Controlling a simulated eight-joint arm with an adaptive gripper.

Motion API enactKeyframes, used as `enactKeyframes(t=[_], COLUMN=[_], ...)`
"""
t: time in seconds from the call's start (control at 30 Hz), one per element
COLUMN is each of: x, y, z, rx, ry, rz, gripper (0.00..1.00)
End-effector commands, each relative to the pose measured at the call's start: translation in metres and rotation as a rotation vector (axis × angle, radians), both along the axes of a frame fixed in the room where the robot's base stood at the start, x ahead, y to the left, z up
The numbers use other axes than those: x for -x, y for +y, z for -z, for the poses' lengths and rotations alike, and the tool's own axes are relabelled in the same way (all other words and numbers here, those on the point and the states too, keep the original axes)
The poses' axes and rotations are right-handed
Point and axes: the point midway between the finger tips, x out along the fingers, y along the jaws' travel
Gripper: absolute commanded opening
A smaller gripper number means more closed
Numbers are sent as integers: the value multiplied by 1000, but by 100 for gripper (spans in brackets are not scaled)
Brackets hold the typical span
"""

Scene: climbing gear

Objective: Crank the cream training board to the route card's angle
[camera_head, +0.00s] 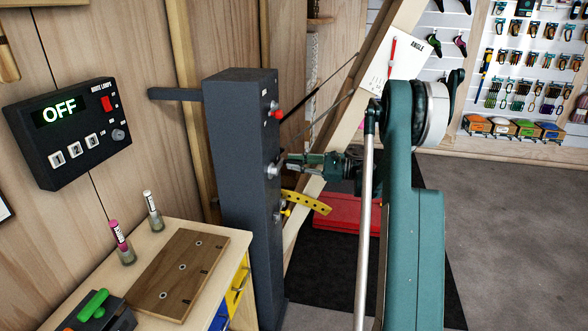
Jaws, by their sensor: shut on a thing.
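The training board shows edge-on as a pale, slanted beam (346,128), leaning from lower left to upper right. A white card marked ANGLE (404,62) with a red pointer (391,50) is on its upper part; its scale is too small to read. A dark grey post (237,170) stands left of the board, with a silver hub (273,170) on its right face. My green gripper (290,161) reaches left to this face and is shut on what seems to be the crank handle, mostly hidden by the fingers. I cannot make out a route card.
A yellow perforated arc (307,202) and a yellow knob (286,212) sit just below my gripper. A red knob (278,115) is above. A wall box (70,128) reads OFF. A wooden bench (218,290) is at lower left. Grey floor (510,230) is clear at right.

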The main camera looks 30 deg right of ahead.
Motion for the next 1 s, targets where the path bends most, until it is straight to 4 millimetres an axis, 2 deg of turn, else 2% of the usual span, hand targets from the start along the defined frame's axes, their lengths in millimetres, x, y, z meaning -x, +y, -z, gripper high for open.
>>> enactKeyframes(t=[0.03, 0.2, 0.57, 1.0], x=[-2, -1, 3, 6], y=[-3, -2, 1, 5], z=[-8, -24, -48, -60], rx=[27, 143, 329, 329], ry=[-31, -145, -329, -332], rz=[5, 6, 6, 6], gripper=[0, 0, 0, 0])
